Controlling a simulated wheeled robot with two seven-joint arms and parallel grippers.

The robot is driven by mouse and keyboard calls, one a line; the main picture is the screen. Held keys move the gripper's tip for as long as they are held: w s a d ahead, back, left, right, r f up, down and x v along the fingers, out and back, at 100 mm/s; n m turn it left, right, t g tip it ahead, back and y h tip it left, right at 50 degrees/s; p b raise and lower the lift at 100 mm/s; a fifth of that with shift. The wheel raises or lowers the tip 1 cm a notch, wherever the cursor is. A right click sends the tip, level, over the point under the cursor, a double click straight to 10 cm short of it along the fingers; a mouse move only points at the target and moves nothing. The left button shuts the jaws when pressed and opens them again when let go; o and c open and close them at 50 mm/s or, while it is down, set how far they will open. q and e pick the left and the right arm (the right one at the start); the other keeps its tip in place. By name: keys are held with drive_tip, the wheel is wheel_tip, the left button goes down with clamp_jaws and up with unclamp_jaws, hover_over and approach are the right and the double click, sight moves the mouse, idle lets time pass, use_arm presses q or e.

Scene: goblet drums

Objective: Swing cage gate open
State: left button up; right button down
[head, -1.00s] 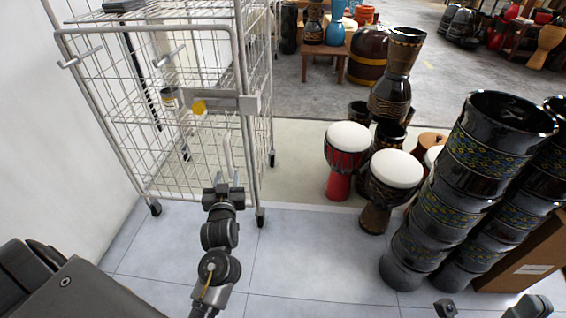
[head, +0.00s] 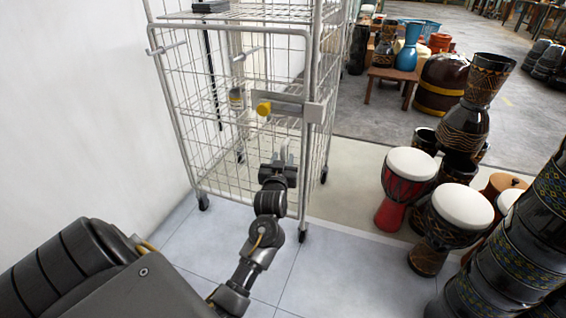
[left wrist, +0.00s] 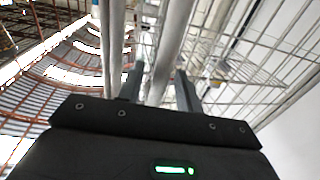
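The wire cage (head: 197,165) stands upright on casters against the wall. Its front gate (head: 180,111), a grey tube frame with wire mesh, looks closed. A latch plate with a yellow knob (head: 263,107) crosses the gate's right side at mid height. My left gripper (head: 283,158) is just below the latch, near the gate's right post. In the left wrist view the gripper (left wrist: 160,82) is open, its two fingers on either side of a grey vertical bar (left wrist: 168,50), with a gap showing beside the bar. Whether a finger touches it I cannot tell. My right gripper is out of view.
White-topped drums, one red (head: 405,180) and one dark (head: 450,222), stand right of the cage. Tall stacked dark drums (head: 520,245) fill the lower right. A white wall (head: 75,110) borders the left. Tiled floor (head: 345,275) is clear in front.

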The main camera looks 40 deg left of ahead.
use_arm(q)
drive_tip(key=shift+w+a, duration=0.15)
drive_tip(key=shift+w, duration=0.1)
clamp_jaws()
drive_tip(key=shift+s, duration=0.1)
